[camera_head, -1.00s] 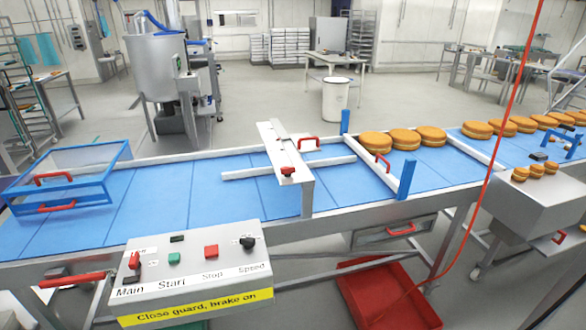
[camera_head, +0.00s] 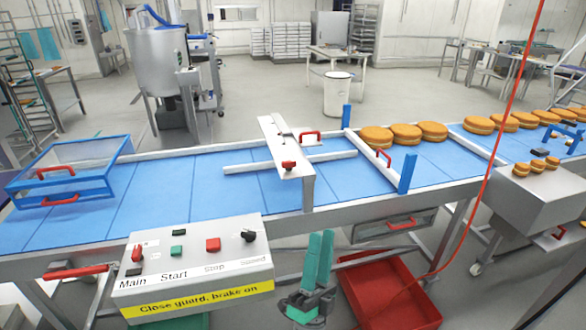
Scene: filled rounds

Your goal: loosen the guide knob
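The guide knob (camera_head: 288,165) is a small red knob on the front part of the pale bridge plate (camera_head: 284,140) that spans the blue conveyor. A white guide rail (camera_head: 250,167) runs under the bridge along the belt. My gripper (camera_head: 321,236) has two teal fingers pointing up. It appears at the bottom centre, in front of the conveyor, below and right of the knob and apart from it. The fingers appear close together, and I cannot tell whether there is a gap between them. Nothing shows held at their tips.
A control box (camera_head: 195,265) with buttons and a yellow label stands at the front left. A red bin (camera_head: 390,295) is on the floor right of my gripper. A red cable (camera_head: 487,180) hangs at right. Round filled cakes (camera_head: 432,132) sit on the belt at right.

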